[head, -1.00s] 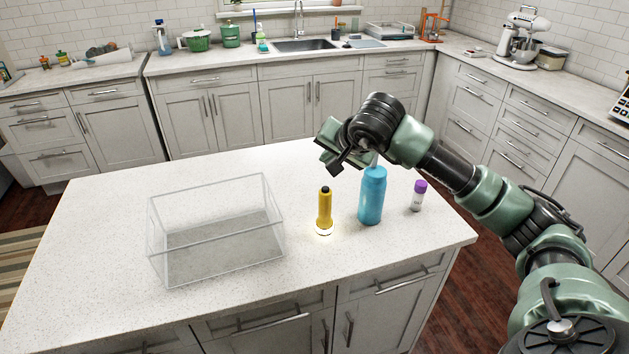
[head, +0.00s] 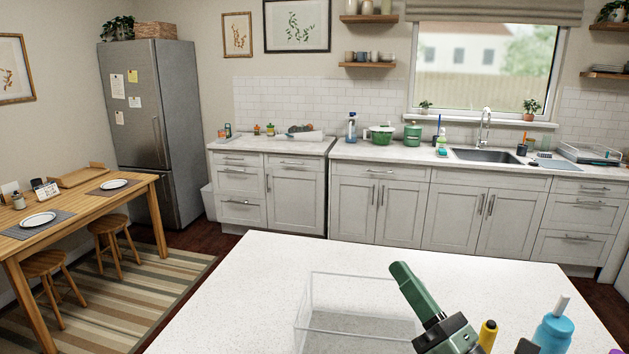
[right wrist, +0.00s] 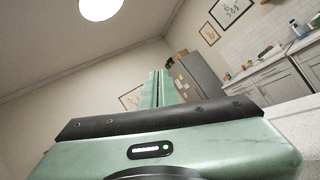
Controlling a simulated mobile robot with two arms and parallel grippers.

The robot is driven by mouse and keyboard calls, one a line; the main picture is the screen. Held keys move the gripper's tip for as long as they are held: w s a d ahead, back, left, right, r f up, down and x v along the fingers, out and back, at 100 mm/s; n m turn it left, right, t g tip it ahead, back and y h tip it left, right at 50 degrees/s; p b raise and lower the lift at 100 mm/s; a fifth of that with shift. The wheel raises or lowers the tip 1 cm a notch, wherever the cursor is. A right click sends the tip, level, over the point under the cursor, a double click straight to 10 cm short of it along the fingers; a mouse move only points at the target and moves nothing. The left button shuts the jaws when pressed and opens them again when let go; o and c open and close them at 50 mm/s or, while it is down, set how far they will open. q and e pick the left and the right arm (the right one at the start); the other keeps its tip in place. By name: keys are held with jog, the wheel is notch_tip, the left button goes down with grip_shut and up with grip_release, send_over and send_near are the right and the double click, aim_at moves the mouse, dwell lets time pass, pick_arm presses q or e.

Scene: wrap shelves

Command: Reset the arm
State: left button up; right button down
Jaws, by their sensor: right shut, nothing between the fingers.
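My right gripper (head: 400,270) is raised over the island counter (head: 255,280), in front of the clear box's right side in the head view. Its green fingers are shut with nothing between them. They also show closed together in the right wrist view (right wrist: 160,78), pointing up towards the wall and ceiling. My left gripper is not in view.
The clear open box (head: 310,310) stands on the island. The yellow flashlight (head: 488,335) and the blue bottle (head: 553,332) stand right of the gripper, cut off below. A wooden table (head: 90,205) with stools is at left.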

jog(key=s+d+f+m+g+h, duration=0.25)
jog(key=d+f+m+h, duration=0.35)
jog(key=f+m+h, duration=0.5)
jog(key=s+d+f+m+g+h, duration=0.3)
jog(key=d+f+m, duration=0.55)
jog(key=m, duration=0.65)
jog(key=s+a+f+m+g+y, duration=0.1)
jog(key=s+a+f+m+g, duration=0.35)
jog(key=s+f, duration=0.5)
jog(key=s+a+f+m+g+y, duration=0.1)
jog(key=s+a+f+m+g, duration=0.2)
jog(key=s+f+g, duration=0.45)
jog(key=s+f, duration=0.2)
jog(key=f, duration=1.1)
jog(key=s+f, duration=0.2)
jog(key=f, duration=1.2)
jog(key=s+d+f+g, duration=0.1)
jog(key=s+d+f, duration=0.1)
jog(key=s+f, duration=1.4)
jog(key=shift+s+d+f+g, duration=0.15)
jog(key=shift+s+d+g, duration=0.15)
jog(key=shift+s, duration=0.4)
